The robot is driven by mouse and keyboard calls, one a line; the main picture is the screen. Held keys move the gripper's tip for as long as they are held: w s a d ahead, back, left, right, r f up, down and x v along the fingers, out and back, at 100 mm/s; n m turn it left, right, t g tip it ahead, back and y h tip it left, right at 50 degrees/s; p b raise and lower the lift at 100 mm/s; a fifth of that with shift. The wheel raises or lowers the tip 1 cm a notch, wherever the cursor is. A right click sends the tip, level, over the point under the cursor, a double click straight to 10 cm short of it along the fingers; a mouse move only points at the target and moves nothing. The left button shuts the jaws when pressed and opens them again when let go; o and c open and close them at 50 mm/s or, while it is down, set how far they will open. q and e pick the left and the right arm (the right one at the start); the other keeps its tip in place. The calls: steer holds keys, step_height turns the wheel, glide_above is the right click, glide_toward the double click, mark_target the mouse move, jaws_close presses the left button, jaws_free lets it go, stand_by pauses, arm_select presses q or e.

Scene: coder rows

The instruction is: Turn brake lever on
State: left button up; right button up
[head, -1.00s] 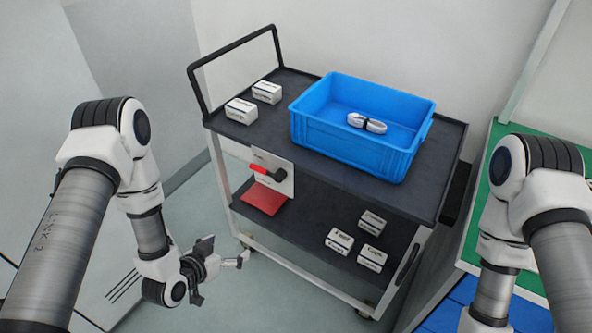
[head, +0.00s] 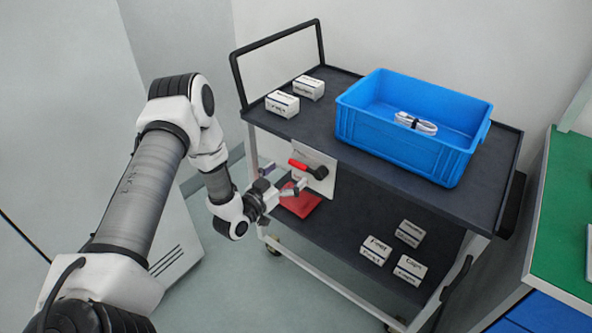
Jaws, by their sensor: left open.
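The brake lever (head: 300,164) has a red grip and a dark pivot. It is mounted on a white plate (head: 325,181) on the cart's near side, below the top shelf. The red grip points left and slightly up from the pivot. My left gripper (head: 287,182) is open, just below and left of the red grip, with its fingers toward the plate. I cannot tell whether a finger touches the lever. A red panel (head: 301,204) lies below the plate, partly hidden by the gripper. My right gripper is out of view.
The dark cart (head: 310,128) carries a blue crate (head: 393,152) with a white coiled cable (head: 415,123) inside. Small white boxes (head: 282,103) stand on the top shelf, and several more (head: 376,250) on the lower shelf. A green-topped table (head: 565,220) stands at the right.

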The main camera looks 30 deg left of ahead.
mark_target(302, 167)
arm_select(q)
steer(key=shift+w+d, duration=0.1)
steer(key=shift+w, duration=1.4)
steer(key=shift+s, duration=0.1)
steer(key=c, duration=1)
steer(key=shift+s+r, duration=0.15)
steer(key=shift+r, duration=0.05)
steer(key=c, duration=0.7)
steer(key=shift+c, duration=0.2)
steer(key=shift+r, duration=0.1)
